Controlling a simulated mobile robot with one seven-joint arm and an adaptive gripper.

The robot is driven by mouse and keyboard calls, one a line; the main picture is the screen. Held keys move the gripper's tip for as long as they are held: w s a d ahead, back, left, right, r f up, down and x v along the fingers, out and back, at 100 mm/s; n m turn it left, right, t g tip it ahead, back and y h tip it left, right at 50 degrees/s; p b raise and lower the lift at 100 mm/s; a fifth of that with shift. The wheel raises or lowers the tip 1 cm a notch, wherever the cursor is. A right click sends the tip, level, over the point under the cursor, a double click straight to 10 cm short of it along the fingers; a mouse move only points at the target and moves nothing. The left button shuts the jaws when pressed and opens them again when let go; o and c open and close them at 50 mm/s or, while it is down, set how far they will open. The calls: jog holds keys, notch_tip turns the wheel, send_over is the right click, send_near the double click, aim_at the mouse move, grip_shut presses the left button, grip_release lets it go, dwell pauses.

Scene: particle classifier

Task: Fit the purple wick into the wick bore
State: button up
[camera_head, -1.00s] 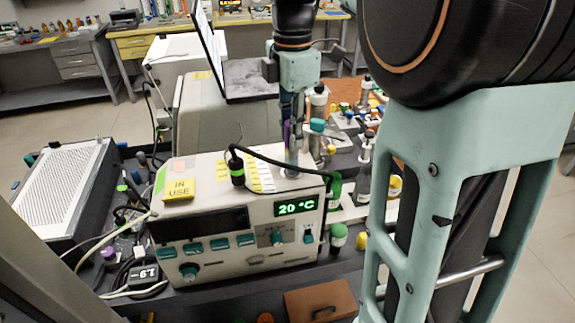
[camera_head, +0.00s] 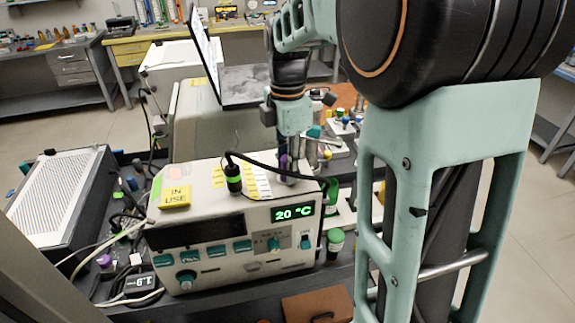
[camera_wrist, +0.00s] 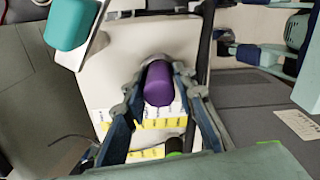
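The purple wick (camera_wrist: 158,84) is a short purple cylinder between the two fingers of my gripper (camera_wrist: 157,76) in the wrist view. The fingers are shut on its sides. In the head view my gripper (camera_head: 288,157) points down just above the right rear of the white instrument's top (camera_head: 203,205), with the purple wick (camera_head: 284,163) showing small at the fingertips. A grey metal part (camera_head: 289,178) stands on the instrument right below the wick. I cannot make out the wick bore, or whether the wick has entered it.
A black cable (camera_head: 270,163) arches from a green-banded plug (camera_head: 233,178) close to my gripper. The instrument's display (camera_head: 293,212) reads 20 °C. Bottles, including a green-capped one (camera_head: 335,240), stand to the right. A screen (camera_head: 205,45) rises behind left.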

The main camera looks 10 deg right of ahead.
jog(key=shift+o, duration=1.4)
notch_tip(320, 180, up, 12)
jog(key=shift+r, duration=0.2)
